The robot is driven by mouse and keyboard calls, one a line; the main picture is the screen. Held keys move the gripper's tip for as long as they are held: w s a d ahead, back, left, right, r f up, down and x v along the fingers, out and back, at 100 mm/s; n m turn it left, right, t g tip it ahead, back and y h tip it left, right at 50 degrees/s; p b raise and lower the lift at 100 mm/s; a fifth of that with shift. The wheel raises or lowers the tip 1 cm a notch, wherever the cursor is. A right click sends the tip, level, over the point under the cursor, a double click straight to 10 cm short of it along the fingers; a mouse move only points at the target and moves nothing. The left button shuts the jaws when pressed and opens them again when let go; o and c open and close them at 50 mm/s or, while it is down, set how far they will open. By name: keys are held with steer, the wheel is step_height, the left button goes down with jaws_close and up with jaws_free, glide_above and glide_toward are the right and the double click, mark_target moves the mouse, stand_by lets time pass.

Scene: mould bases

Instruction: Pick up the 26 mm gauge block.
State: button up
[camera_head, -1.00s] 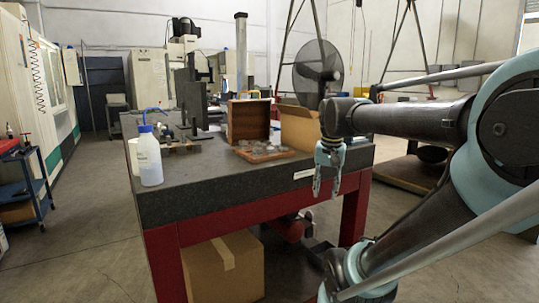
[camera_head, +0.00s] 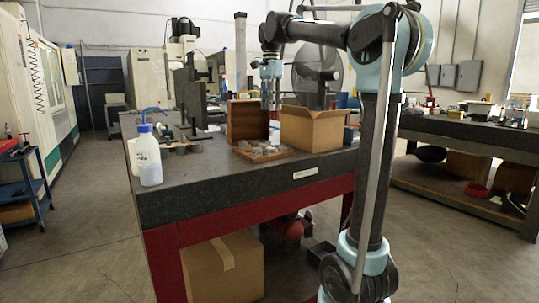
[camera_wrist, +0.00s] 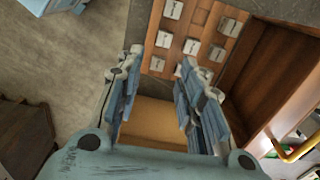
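Several small grey gauge blocks (camera_wrist: 191,46) sit in rows on a brown wooden tray (camera_wrist: 183,25) in the wrist view. Their markings are too small to read, so I cannot tell which is the 26 mm one. In the head view, the tray (camera_head: 283,154) with its blocks (camera_head: 264,151) lies on the dark table. My gripper (camera_head: 271,98) is raised above the tray area, fingers pointing down. In the wrist view my gripper (camera_wrist: 163,58) is open, with a wide empty gap between its fingers. The fingers hide part of the tray's near end.
An upright wooden case (camera_head: 247,121) stands behind the tray, and an open cardboard box (camera_head: 318,135) stands to its right. A dark stand (camera_head: 190,100) is further back. The front of the dark table (camera_head: 215,180) is clear.

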glide_above(268, 149)
steer(key=f, duration=1.1)
steer(key=shift+w+d+f, duration=0.25)
steer(key=shift+w+f, duration=0.05)
steer(key=shift+w, duration=0.05)
steer(key=shift+a+f, duration=0.15)
steer(key=shift+f, duration=1.25)
steer(key=shift+a+f, duration=0.15)
steer(key=shift+f, duration=1.2)
steer(key=shift+c, duration=0.2)
jaws_close()
